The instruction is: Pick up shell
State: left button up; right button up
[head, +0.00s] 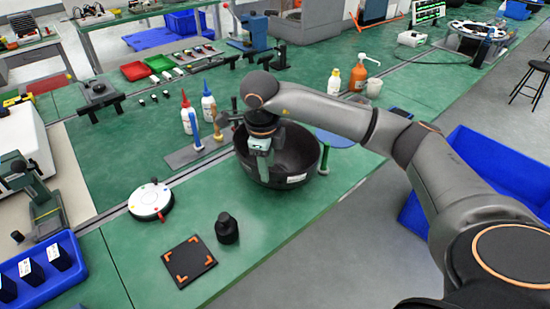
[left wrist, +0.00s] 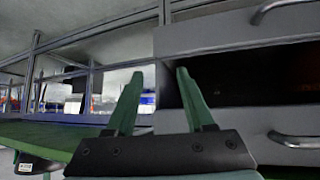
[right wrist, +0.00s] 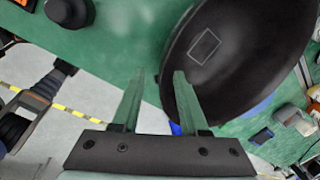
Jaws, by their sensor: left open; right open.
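The shell (head: 300,165) is a large dark bowl, open side up, on the green bench, with a small white label on its near side. In the right wrist view the shell (right wrist: 240,50) fills the upper right, with a pale square outline inside. My right gripper (head: 262,160) is open at the shell's left part. In the right wrist view my right gripper (right wrist: 159,75) has one finger over the shell and the other outside its edge; contact cannot be told. My left gripper (left wrist: 160,72) is open and empty, facing grey drawers; it is not visible in the head view.
A black knob-like part (head: 227,228), a black square mat (head: 189,261) and a round white device (head: 150,201) lie front left. Bare bench separates them from the shell.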

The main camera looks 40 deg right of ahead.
aim_at(268, 185)
jog(key=shift+w+d+f+p, duration=0.15)
jog(key=shift+w+f, duration=0.1)
jog(key=shift+f, duration=0.75)
jog(key=shift+w+d+f+p, duration=0.1)
jog(key=shift+w+f, duration=0.2)
jog(key=shift+f, duration=0.7)
jog(key=shift+w+d+f+p, duration=0.15)
jog(key=shift+w+f, duration=0.1)
jog(key=shift+f, duration=0.75)
jog(key=shift+c, duration=0.3)
grip_shut()
jog(key=shift+s, duration=0.1)
